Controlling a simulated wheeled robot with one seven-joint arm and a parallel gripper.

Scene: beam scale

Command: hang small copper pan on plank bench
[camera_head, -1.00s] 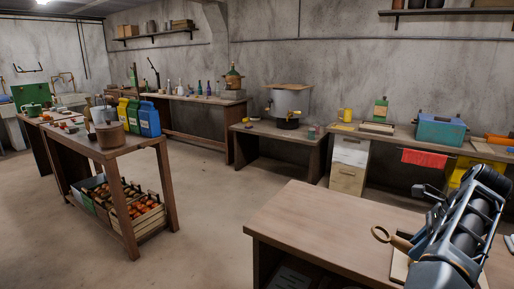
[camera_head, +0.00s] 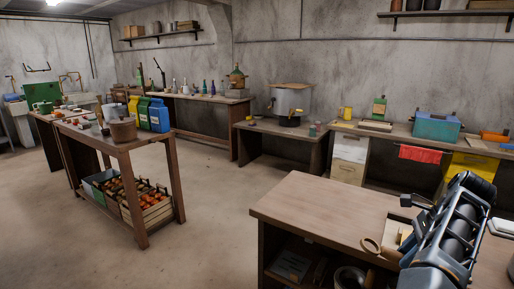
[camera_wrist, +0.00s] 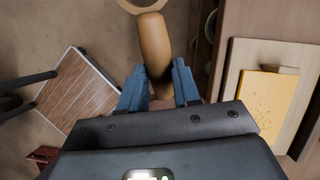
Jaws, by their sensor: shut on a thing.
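My gripper (camera_wrist: 159,88) is shut on a tan-brown handle-like thing (camera_wrist: 153,38) with a ring at its far end. The near wooden bench (camera_head: 310,205) lies under and left of my arm.
A pale board (camera_wrist: 229,82) with a yellow slab (camera_wrist: 270,105) lies on the bench beside the held thing. A wood-topped stool-like thing (camera_wrist: 75,92) stands below left in the wrist view. Floor between the tables is clear.

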